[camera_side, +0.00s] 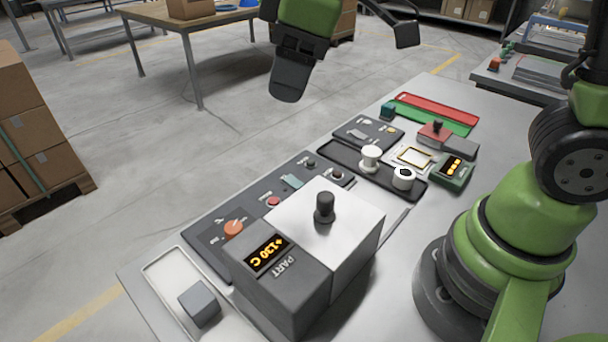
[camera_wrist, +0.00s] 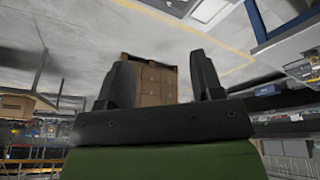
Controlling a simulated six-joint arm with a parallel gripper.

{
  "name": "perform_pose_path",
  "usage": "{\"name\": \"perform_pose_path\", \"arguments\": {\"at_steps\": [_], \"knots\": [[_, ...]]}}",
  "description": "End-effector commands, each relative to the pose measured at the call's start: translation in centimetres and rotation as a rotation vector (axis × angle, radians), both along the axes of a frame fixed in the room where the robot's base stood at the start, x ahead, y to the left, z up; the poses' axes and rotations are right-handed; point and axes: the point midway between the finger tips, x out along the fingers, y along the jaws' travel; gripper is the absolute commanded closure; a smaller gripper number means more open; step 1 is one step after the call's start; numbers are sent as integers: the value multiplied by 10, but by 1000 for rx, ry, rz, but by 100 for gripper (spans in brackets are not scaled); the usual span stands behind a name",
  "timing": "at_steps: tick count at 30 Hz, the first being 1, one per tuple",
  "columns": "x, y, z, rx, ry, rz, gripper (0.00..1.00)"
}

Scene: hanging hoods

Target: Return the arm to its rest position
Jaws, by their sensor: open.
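My gripper (camera_side: 290,80) is raised high at the top of the side view, in the air beyond the far left edge of the workbench. In the wrist view my gripper (camera_wrist: 162,85) shows two dark fingers spread apart with nothing between them. The wrist view looks out across the room, with boxes and floor appearing upside down. My green arm base stands on the bench at the right of the side view.
A grey box (camera_side: 288,285) reading "+130 C" has a white lid (camera_side: 340,222) with a black knob. A white tray (camera_side: 165,270) holds a grey block (camera_side: 199,303). A dark tray (camera_side: 345,168) holds white pieces. Red (camera_side: 440,108) and green strips lie at the back. Air around my gripper is clear.

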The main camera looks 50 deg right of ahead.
Motion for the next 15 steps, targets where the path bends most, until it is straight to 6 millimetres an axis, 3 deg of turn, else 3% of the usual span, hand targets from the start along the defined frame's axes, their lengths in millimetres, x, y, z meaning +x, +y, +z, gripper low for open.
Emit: {"name": "perform_pose_path", "arguments": {"at_steps": [1, 6, 12, 15], "knots": [[-15, -10, 14, 43, -27, -98, 40], [-64, -35, 40, 193, -86, -420, 40], [-115, -50, 46, 367, -139, -734, 40], [-130, -53, 43, 430, -153, -834, 40]]}}
